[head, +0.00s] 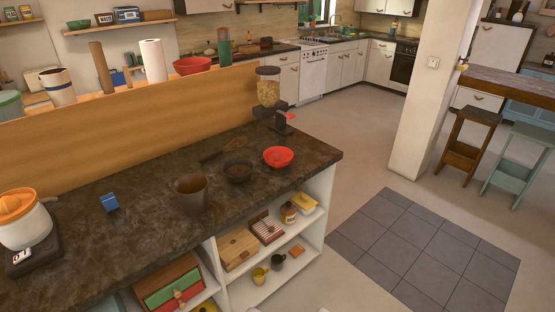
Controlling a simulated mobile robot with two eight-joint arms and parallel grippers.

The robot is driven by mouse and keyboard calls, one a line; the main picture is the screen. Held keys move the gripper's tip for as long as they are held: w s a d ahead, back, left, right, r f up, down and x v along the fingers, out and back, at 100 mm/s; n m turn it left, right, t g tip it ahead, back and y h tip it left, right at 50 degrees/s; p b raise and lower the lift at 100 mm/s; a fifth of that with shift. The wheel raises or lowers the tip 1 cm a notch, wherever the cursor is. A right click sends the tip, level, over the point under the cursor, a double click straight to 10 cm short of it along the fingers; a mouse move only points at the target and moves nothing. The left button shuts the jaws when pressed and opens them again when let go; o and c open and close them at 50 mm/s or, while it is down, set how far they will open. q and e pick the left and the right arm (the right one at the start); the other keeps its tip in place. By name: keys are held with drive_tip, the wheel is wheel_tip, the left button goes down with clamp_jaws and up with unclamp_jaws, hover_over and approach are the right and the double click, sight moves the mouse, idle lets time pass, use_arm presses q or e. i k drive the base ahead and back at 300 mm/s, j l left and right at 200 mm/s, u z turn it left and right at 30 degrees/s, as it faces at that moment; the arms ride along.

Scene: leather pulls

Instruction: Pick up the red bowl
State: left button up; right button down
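A red bowl (278,157) sits upright on the dark stone counter (110,240), near its right end. It looks empty. A second, larger red bowl (192,65) stands farther back, on the ledge behind the wooden panel. Neither of my grippers shows in the head view.
A dark bowl (238,171) and a brown pot (190,194) stand left of the near red bowl. A cereal dispenser (268,88) stands behind it. A juicer (22,220) is at far left. Open shelves (262,295) lie below the counter.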

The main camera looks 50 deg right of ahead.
sight(278, 157)
drive_tip(key=z, duration=1.85)
